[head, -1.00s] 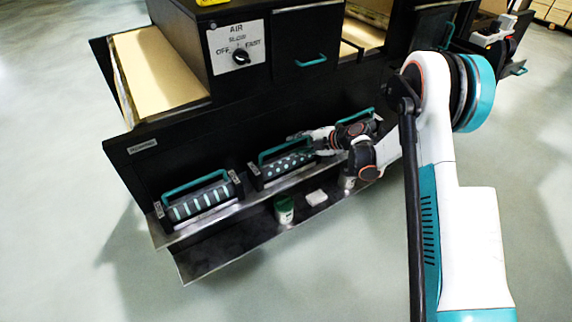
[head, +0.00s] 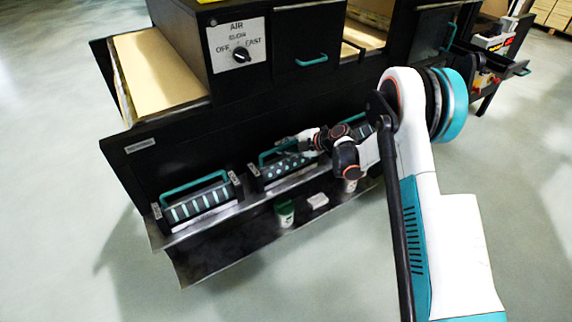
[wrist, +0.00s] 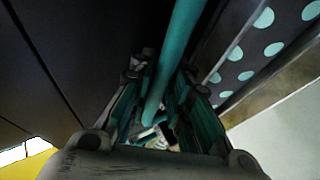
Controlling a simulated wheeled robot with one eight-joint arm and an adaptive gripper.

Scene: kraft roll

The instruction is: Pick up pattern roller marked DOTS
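The dotted pattern roller (head: 282,169) is dark with pale teal dots and lies in the middle of the low shelf. Its teal handle (head: 264,156) arches over it. My gripper (head: 288,143) is at this handle, coming in from the right. In the wrist view the handle (wrist: 176,50) runs between the two fingers of my gripper (wrist: 155,122), which stand apart on either side of it. The dotted roller (wrist: 262,45) shows at the right there. I cannot see the fingers pressing on the handle. The roller's small label is too small to read.
A striped roller (head: 203,204) with a teal handle lies to the left. Another teal handle shows partly behind my arm to the right. A green-and-white cup (head: 285,213) and a white block (head: 318,200) stand on the lower ledge (head: 225,252). The black machine wall (head: 200,140) rises close behind.

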